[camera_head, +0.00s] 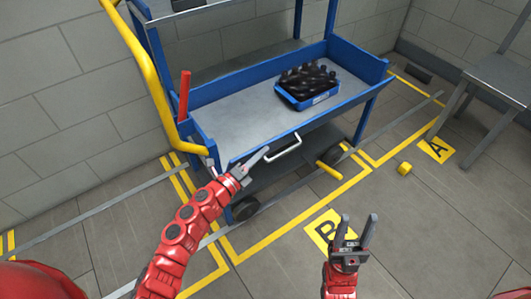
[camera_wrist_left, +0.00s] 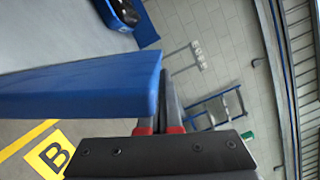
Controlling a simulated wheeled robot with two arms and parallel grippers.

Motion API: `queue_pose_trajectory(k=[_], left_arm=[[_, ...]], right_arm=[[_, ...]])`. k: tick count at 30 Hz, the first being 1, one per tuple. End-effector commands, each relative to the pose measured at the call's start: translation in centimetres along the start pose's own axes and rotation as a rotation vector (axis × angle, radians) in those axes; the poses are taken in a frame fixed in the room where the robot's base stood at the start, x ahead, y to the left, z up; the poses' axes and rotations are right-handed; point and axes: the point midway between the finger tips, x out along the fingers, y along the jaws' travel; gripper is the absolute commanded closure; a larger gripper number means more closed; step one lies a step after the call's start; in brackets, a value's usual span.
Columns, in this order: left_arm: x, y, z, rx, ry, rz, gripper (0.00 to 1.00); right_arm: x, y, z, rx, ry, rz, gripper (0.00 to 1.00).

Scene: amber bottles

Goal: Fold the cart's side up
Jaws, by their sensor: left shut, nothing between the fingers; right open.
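The blue cart (camera_head: 205,93) stands against the wall, with a grey deck (camera_head: 235,118). Its back and right end have raised blue walls. No wall stands up along the near edge, where a silver handle (camera_head: 283,148) hangs low; the side's exact angle is unclear. My left gripper (camera_head: 258,158) is shut and empty at the near edge, left of the handle. In the left wrist view, its dark fingers (camera_wrist_left: 170,100) are beside a blue edge (camera_wrist_left: 85,88); contact cannot be told. My right gripper (camera_head: 358,230) is open and empty, in front of the cart over the floor.
A blue crate (camera_head: 310,98) of dark bottles stands on the deck's right part. A red lever (camera_head: 184,95) and yellow rail (camera_head: 150,75) are at the left end. A yellow pedal (camera_head: 329,169) sticks out low.

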Motion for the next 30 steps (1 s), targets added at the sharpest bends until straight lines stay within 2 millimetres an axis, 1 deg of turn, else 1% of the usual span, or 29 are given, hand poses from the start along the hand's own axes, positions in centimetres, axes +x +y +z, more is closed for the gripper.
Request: queue_pose_trajectory(k=[1, 9, 26, 30], left_arm=[[0.1, -0.6, 0.6, -0.023, -0.002, 0.008, 1.00], [0.4, -0.5, 1.7, -0.111, 0.000, 0.027, 1.00], [0.4, -0.2, 1.8, -0.131, -0.001, 0.034, 1.00], [0.3, -0.1, 1.5, -0.131, 0.000, 0.034, 1.00]], right_arm=[[1.1, 0.1, -0.2, 0.000, 0.000, 0.000, 0.50], [2.5, 0.1, -0.4, 0.000, 0.000, 0.000, 0.50], [2.6, 0.1, -0.5, 0.000, 0.000, 0.000, 0.50], [2.4, 0.1, -0.4, 0.000, 0.000, 0.000, 0.50]])
